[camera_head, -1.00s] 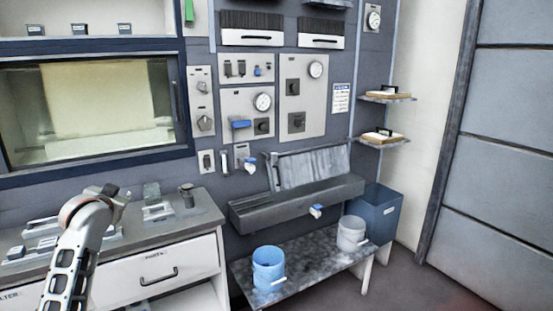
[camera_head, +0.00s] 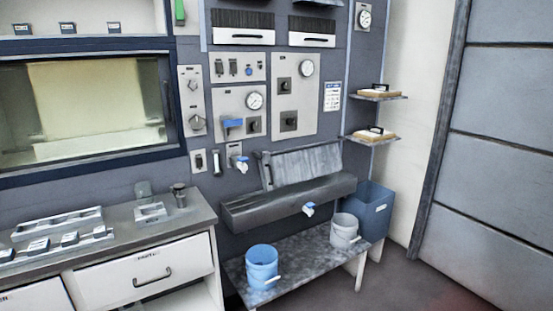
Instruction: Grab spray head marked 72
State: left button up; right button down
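No spray head with a readable 72 can be picked out; the labels are too small to read. On the grey counter (camera_head: 130,236) at the left, a pale rack (camera_head: 57,222) stands behind a row of small labelled pieces (camera_head: 69,240). To their right are a small light holder (camera_head: 150,212), a grey-green translucent piece (camera_head: 143,190) and a dark upright fitting (camera_head: 179,195). I cannot tell which of these, if any, is a spray head. Neither of my grippers is in view.
Below the counter is a drawer (camera_head: 146,272). A dark trough (camera_head: 290,203) hangs above a low bench (camera_head: 300,262) with a blue bucket (camera_head: 262,266) and a grey bucket (camera_head: 344,230). A blue bin (camera_head: 374,212) stands behind. Open floor lies at the right.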

aim_at(21, 29)
jog(key=u, duration=1.95)
jog(key=z, duration=2.3)
jog(key=i+j+u, duration=0.25)
jog(key=j+u, duration=0.2)
jog(key=i+j+u, duration=0.3)
jog(key=u, duration=0.2)
jog(key=i+j+u, duration=0.2)
jog(key=i+u, duration=0.25)
